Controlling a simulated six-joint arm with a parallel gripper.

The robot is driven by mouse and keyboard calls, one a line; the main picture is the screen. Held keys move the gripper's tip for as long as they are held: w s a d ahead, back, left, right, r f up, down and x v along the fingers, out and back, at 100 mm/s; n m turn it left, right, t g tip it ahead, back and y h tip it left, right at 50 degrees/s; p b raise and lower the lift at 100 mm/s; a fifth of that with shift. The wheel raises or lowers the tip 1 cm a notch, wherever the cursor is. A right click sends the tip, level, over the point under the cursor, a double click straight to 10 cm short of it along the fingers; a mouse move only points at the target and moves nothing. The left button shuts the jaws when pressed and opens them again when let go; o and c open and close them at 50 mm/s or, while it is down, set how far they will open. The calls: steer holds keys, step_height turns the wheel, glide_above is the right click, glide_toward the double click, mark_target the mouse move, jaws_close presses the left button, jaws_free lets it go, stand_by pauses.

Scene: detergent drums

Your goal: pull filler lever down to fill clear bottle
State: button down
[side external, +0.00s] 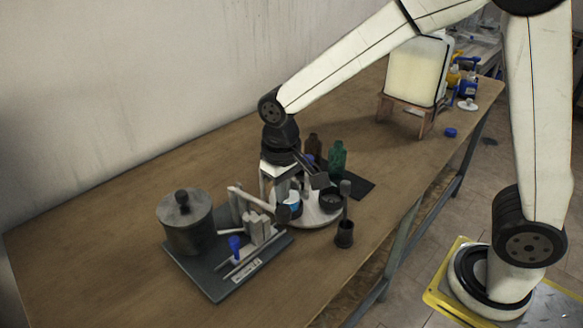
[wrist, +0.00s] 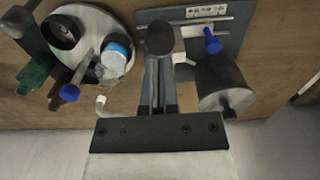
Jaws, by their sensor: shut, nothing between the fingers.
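The filler stands on a dark base plate (side external: 215,283), with a pale lever arm (side external: 248,199) ending in a dark round knob (side external: 283,214). In the wrist view the knob (wrist: 160,38) lies right at my fingertips. My gripper (side external: 282,192) points down over it, shut with nothing held; I cannot tell whether it touches the knob. A clear bottle with a blue top (wrist: 115,55) stands on the white round plate (wrist: 97,22), beside the knob. In the side view my fingers partly hide the bottle (side external: 293,209).
A grey pot (side external: 187,224) and a blue piece (side external: 235,246) are on the filler's base. Green (side external: 338,159) and brown (side external: 313,148) bottles stand behind the white plate. A dark cup (side external: 344,235) is near the front edge. The table's left end is clear.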

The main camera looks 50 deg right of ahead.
steer(key=shift+r, duration=2)
steer(key=shift+s+d+f, duration=0.25)
steer(key=shift+d+f, duration=0.1)
steer(key=shift+d, duration=0.15)
steer(key=s+d+f+t, duration=0.2)
steer(key=s+d+f, duration=0.5)
steer(key=s+d, duration=0.1)
steer(key=shift+s+d+t, duration=0.3)
steer(key=shift+s+d, duration=0.05)
steer(key=shift+d, duration=0.15)
